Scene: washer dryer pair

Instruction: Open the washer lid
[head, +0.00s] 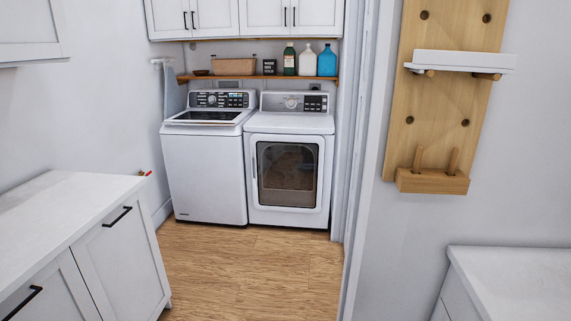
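The white top-load washer (205,175) stands at the back left of the alcove, left of the dryer. Its lid (206,117) has a dark glass panel and lies closed on top, below the washer's raised control panel (220,99). The white dryer (289,170) stands right beside it, with a dark window in its shut front door. Neither of my grippers shows in the head view, and the washer is some distance away across the floor.
A wood floor (249,270) lies clear up to the machines. A white counter (55,207) stands at the left, and a door frame (357,160) and wall at the right. A shelf (262,77) with bottles and a basket hangs above the machines. Another white counter (515,280) is at lower right.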

